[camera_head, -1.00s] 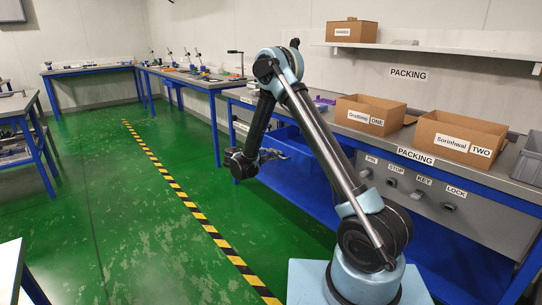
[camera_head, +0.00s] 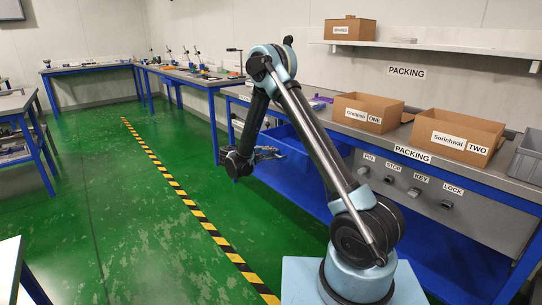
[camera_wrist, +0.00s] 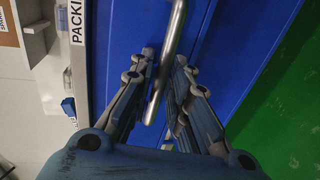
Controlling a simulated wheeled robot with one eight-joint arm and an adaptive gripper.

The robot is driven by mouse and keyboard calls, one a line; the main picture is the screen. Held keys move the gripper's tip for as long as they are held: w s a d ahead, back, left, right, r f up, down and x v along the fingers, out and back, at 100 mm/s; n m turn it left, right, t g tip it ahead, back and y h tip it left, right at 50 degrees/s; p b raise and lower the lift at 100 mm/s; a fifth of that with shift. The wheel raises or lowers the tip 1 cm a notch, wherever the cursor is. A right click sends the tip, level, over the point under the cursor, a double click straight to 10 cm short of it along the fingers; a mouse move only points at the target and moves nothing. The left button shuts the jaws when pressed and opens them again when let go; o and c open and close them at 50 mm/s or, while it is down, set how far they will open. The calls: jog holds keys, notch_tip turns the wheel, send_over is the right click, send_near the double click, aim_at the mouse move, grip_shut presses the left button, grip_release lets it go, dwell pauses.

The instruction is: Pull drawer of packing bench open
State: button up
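The packing bench (camera_head: 395,140) runs along the right in the head view. Its blue drawer front (camera_head: 292,146) is under the bench top, partly hidden behind my arm. In the wrist view the blue front (camera_wrist: 122,25) fills the middle, with a metal bar handle (camera_wrist: 174,30) across it. My gripper (camera_wrist: 165,60) has one finger on each side of the handle, with small gaps visible, so it looks open around the bar. In the head view my gripper (camera_head: 268,153) is low beside the drawer. I cannot tell how far the drawer is out.
Cardboard boxes labelled ONE (camera_head: 368,111) and TWO (camera_head: 458,137) and a grey bin (camera_head: 527,157) stand on the bench. A grey control panel (camera_head: 430,195) with knobs is below the top. The green floor (camera_head: 130,230) to the left is clear, with a striped line.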

jog(key=v, duration=1.2)
jog(key=shift+w+d, duration=0.1)
jog(key=d+r+m+g+y, duration=0.1)
jog(key=d+r+g, duration=0.1)
jog(key=d+r, duration=0.35)
jog(key=d+r+g+y, duration=0.1)
jog(key=d+r, duration=0.1)
jog(key=d, duration=0.7)
jog(key=s+d+r+m+g+y, duration=0.1)
jog(key=s+d+r+g, duration=0.1)
jog(key=s+d, duration=0.4)
jog(key=s+d+r+m+g+y, duration=0.15)
jog(key=s+d, duration=0.25)
jog(key=d, duration=0.4)
jog(key=s+d+m+g+y, duration=0.25)
jog(key=s+d, duration=0.55)
jog(key=s, duration=0.6)
jog(key=s+f+m+y, duration=0.1)
jog(key=s+f+y, duration=0.1)
jog(key=s+f, duration=0.2)
jog(key=s+f+m+y, duration=0.1)
jog(key=s+f, duration=0.3)
jog(key=s, duration=0.7)
jog(key=shift+s+a+t+y, duration=0.2)
jog(key=shift+a+t+y, duration=0.1)
jog(key=shift+y, duration=0.4)
